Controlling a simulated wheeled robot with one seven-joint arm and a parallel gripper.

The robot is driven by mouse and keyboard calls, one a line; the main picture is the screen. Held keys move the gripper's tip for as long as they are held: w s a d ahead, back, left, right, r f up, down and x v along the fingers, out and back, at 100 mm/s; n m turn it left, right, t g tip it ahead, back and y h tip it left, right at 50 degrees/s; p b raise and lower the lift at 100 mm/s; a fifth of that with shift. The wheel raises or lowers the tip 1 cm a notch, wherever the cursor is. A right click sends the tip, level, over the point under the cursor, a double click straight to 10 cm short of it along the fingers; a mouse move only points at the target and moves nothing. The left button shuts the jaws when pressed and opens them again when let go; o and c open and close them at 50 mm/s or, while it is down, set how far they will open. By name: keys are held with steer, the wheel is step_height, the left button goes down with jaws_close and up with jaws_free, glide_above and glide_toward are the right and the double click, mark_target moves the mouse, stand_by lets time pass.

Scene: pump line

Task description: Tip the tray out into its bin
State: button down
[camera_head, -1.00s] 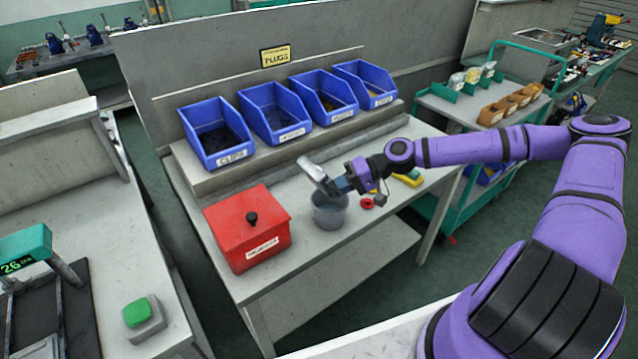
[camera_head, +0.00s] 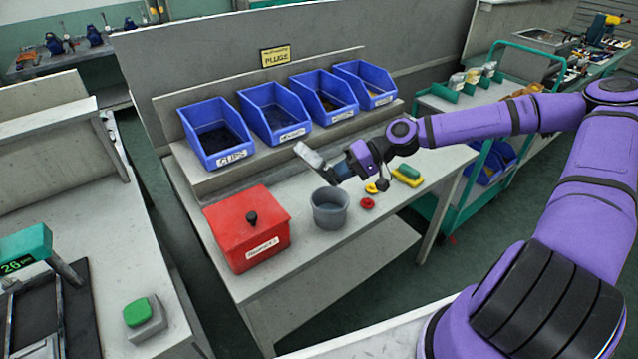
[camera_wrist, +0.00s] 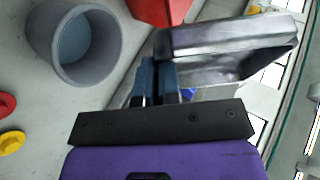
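My gripper (camera_head: 340,171) is shut on the edge of a small grey metal tray (camera_head: 311,156) above the bench. The tray is strongly tilted. In the wrist view the tray (camera_wrist: 225,42) sticks out to the right from my blue fingertips (camera_wrist: 155,82); no pieces show on the part of its inside that I see. Four blue bins stand behind it: one labelled CLIPS (camera_head: 229,157), a second (camera_head: 288,134), a third (camera_head: 342,115) and a fourth (camera_head: 380,98). Their contents are dark and hard to tell. The tray is apart from all of them.
A grey round tub (camera_head: 330,222) stands on the bench below the tray; it also shows in the wrist view (camera_wrist: 98,76). A red lidded box (camera_head: 248,236) is left of it. Red and yellow rings (camera_head: 367,203) and a yellow-green piece (camera_head: 408,178) lie right. A PLUGS sign (camera_head: 276,56) stands behind.

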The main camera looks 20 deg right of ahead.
steer(key=shift+r+h, duration=0.4)
steer(key=shift+h, duration=0.3)
steer(key=shift+r, duration=0.1)
steer(key=shift+r+n+t+h, duration=0.4)
steer(key=shift+r+h, duration=0.1)
steer(key=shift+h, duration=0.6)
steer(key=shift+r+n+t+h, duration=0.3)
steer(key=shift+r+h, duration=0.3)
steer(key=shift+h, duration=0.6)
steer(key=shift+r+n+t+h, duration=0.3)
steer(key=shift+r+h, duration=0.3)
steer(key=shift+h, duration=0.5)
